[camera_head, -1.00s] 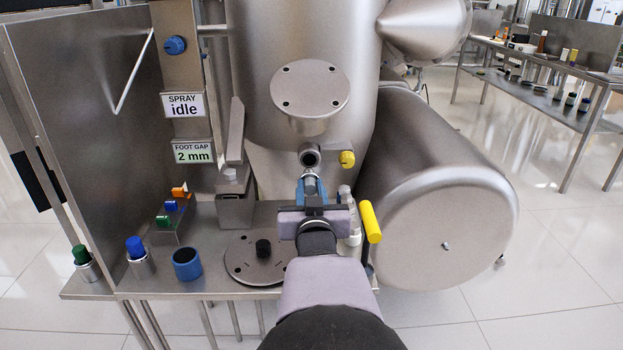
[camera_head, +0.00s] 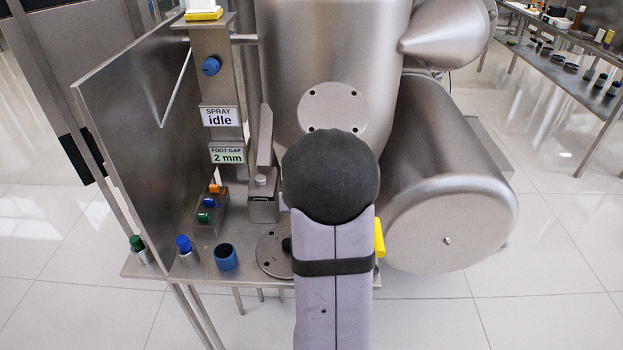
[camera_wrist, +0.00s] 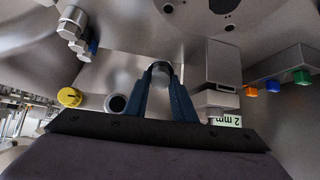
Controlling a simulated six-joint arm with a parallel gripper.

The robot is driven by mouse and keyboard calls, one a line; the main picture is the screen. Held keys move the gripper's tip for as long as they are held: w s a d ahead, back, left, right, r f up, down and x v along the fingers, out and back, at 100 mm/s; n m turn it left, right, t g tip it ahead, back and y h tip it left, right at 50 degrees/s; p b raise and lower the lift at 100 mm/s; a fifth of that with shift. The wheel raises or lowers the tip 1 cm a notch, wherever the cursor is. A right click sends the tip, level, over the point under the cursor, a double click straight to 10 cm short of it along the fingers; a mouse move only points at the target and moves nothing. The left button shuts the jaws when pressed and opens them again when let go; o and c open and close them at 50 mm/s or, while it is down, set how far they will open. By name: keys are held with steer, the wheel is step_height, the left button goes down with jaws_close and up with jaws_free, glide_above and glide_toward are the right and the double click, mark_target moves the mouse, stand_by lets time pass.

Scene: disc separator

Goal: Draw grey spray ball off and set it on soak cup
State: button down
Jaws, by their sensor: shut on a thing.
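The grey spray ball (camera_wrist: 160,70) shows in the wrist view as a short grey metal piece between the fingertips of my gripper (camera_wrist: 162,78). The blue fingers are shut on it. The open dark mouth of a pipe (camera_wrist: 117,103) shows to the left of the fingers, apart from the held piece. In the head view my arm hides the gripper, the ball and the pipe mouth. An open blue cup (camera_head: 226,257), which looks like the soak cup, stands upright on the bench shelf, left of my arm.
A blue-capped holder (camera_head: 187,250) and a green-capped holder (camera_head: 139,250) stand left of the cup. A round plate (camera_head: 272,256) lies right of it. A rack of coloured pieces (camera_head: 208,215) stands behind. A yellow knob (camera_wrist: 70,97) sits near the pipe mouth.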

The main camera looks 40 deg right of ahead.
steer(key=w+a+r+n+g+y+p, duration=0.2)
steer(key=w+a+r+g+y+p, duration=0.1)
steer(key=a+p, duration=0.6)
steer(key=w+a+r+n+g+y+p, duration=0.2)
steer(key=a+r+g+p, duration=0.3)
steer(key=a+p, duration=0.5)
steer(key=w+a+r+y, duration=0.1)
steer(key=a, duration=0.3)
steer(key=shift+r+n, duration=0.3)
steer(key=shift+r, duration=0.05)
steer(key=shift+p, duration=0.3)
steer(key=shift+f+b, duration=1.75)
steer(key=shift+f, duration=1)
steer(key=shift+f+b, duration=0.6)
steer(key=shift+f, duration=0.45)
steer(key=shift+f+b, duration=1.3)
steer(key=shift+f, duration=0.65)
steer(key=c, duration=1.4)
jaws_free()
